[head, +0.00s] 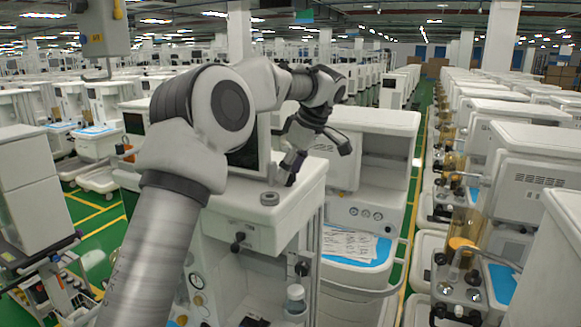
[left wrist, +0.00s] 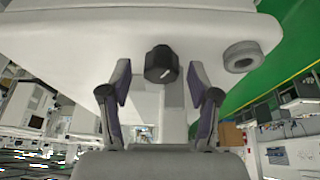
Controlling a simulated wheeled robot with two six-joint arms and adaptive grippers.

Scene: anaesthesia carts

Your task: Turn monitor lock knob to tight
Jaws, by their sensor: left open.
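The black knob (left wrist: 162,65) with a white pointer mark shows in the left wrist view, in front of a pale mount. My left gripper (left wrist: 160,77) is open, with one finger on each side of the knob. A gap shows on both sides, so the fingers look apart from it. In the head view my left gripper (head: 291,169) points down beside the dark monitor (head: 250,152), just above the white cart top (head: 240,201). The knob cannot be made out there. My right gripper is not in view.
A grey ring-shaped disc (head: 269,198) lies on the cart top near the gripper; it also shows in the left wrist view (left wrist: 242,56). Another white cart (head: 366,190) stands close on the right. A green floor aisle (head: 424,130) runs beyond it.

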